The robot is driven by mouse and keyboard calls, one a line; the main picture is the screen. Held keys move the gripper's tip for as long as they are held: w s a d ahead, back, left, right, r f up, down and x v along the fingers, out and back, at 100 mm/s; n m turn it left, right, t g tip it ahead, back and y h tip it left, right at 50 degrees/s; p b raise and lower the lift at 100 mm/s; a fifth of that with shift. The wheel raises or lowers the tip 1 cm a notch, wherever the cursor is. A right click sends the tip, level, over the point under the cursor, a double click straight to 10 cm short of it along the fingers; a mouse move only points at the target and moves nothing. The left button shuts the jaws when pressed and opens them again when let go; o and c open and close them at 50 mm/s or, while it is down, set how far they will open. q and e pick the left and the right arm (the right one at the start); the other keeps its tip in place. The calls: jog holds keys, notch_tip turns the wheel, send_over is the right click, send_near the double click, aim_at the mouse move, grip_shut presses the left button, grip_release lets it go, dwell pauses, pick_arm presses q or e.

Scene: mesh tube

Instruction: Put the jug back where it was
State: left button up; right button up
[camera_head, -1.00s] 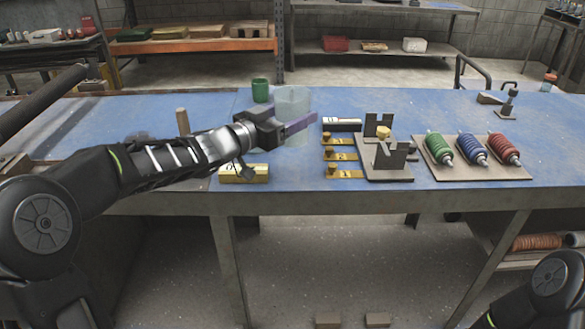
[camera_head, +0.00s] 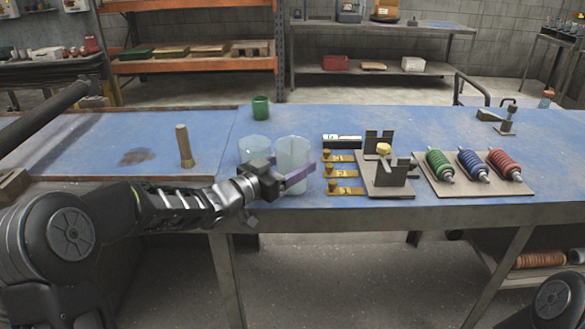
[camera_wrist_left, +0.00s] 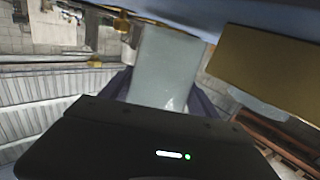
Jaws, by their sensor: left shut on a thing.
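A clear, pale jug (camera_head: 292,152) is between the purple fingers of my left gripper (camera_head: 298,176), near the table's front edge. The gripper is shut on it and it looks upright; I cannot tell whether its base touches the table. In the left wrist view the jug (camera_wrist_left: 165,62) sits between the fingers (camera_wrist_left: 160,95). A second clear vessel (camera_head: 253,147) is just left of the jug, partly hidden by my gripper. My right gripper is out of view.
A green cup (camera_head: 260,107) stands farther back and a brown peg (camera_head: 184,146) to the left. Brass plates (camera_head: 342,173), a grey fixture (camera_head: 385,178) and a board with coloured coils (camera_head: 473,166) lie to the right. A gold block (camera_wrist_left: 265,65) shows in the wrist view.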

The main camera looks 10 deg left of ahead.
pick_arm(q)
jog(key=shift+f, duration=0.55)
jog(key=o, duration=1.7)
jog(key=shift+o, duration=0.2)
jog(key=shift+s+a, duration=0.1)
jog(key=v, duration=1.1)
jog(key=shift+s+a+b, duration=0.15)
jog(key=shift+s+b, duration=0.15)
jog(key=shift+s, duration=0.1)
